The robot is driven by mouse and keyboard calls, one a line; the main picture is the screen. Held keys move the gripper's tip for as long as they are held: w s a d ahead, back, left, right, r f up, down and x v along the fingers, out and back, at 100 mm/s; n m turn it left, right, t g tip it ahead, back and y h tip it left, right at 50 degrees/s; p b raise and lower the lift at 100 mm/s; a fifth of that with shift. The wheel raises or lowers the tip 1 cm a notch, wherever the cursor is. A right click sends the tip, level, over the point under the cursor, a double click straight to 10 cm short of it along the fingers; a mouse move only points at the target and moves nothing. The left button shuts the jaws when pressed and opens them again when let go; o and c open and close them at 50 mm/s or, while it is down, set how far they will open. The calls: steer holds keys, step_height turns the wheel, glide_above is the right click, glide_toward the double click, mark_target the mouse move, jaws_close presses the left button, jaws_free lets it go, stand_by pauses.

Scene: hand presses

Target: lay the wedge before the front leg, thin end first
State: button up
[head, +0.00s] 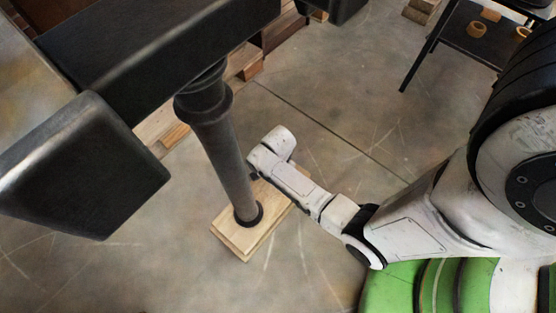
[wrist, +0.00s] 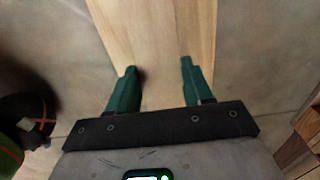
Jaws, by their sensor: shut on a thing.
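The dark round front leg (head: 225,150) of the press comes down in the head view, and its foot covers part of a pale wooden piece (head: 278,203) on the floor. My gripper (wrist: 158,66) shows in the wrist view with green fingers on either side of pale wood, which I take for the wedge (wrist: 160,98). The jaws are shut on it. Pale wood continues beyond the fingertips; I cannot tell where one piece ends and another begins, nor which end is thin. In the head view, my fingers are hidden behind the leg and my wrist.
The dark press beam (head: 150,50) and a big dark block (head: 85,165) hang at the left. Timbers (head: 172,134) lie behind the leg. A black table (head: 470,40) stands at top right. Brown wood (wrist: 305,140) is at the wrist view's right edge. Open concrete floor lies between.

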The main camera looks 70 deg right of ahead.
step_height(320, 180, down, 3)
steer(key=shift+a+f+b, duration=0.1)
steer(key=shift+f+b, duration=0.1)
steer(key=shift+b, duration=0.45)
steer(key=shift+f, duration=0.15)
steer(key=o, duration=1)
steer(key=shift+o, duration=0.2)
step_height(320, 180, up, 12)
steer(key=p, duration=0.6)
steer(key=s+a+r+n, duration=0.3)
steer(key=a+r+n, duration=0.1)
steer(key=r+n, duration=0.4)
steer(key=s+a+r+n+t, duration=0.1)
steer(key=s+a+r+n, duration=0.3)
steer(key=r+n, duration=0.5)
steer(key=a+n, duration=0.1)
steer(key=n, duration=0.2)
steer(key=shift+s+a+n, duration=0.2)
steer(key=shift+a+n, duration=0.1)
steer(key=shift+n, duration=0.1)
